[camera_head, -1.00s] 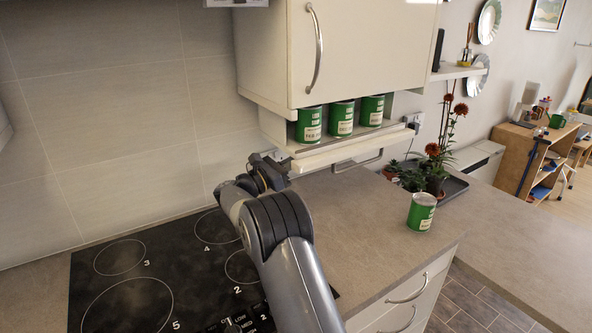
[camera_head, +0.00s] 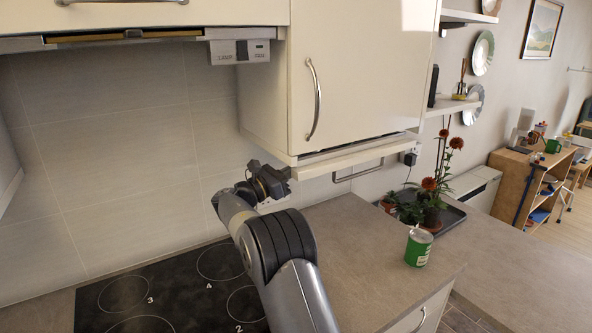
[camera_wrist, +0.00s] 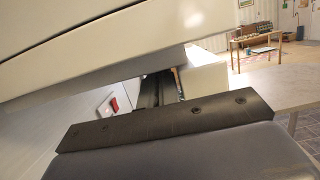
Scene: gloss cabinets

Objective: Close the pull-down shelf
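The pull-down shelf (camera_head: 350,160) is a cream board with a bar handle (camera_head: 358,172) beneath it. It sits just under the cream wall cabinet (camera_head: 370,75), with only a thin dark gap showing between them. No cans show on it; its inside is hidden. My gripper (camera_head: 275,180) is at the shelf's left end, low beside the cabinet's bottom corner. In the wrist view my gripper's dark fingers (camera_wrist: 157,90) reach below a pale panel (camera_wrist: 120,40). I cannot tell whether they touch the shelf or how far apart they are.
A green can (camera_head: 419,247) stands on the counter (camera_head: 360,240), right of my arm. Potted plants (camera_head: 425,205) stand on a dark tray behind it. The hob (camera_head: 180,290) lies below my arm. A grey box (camera_head: 240,52) hangs left of the cabinet.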

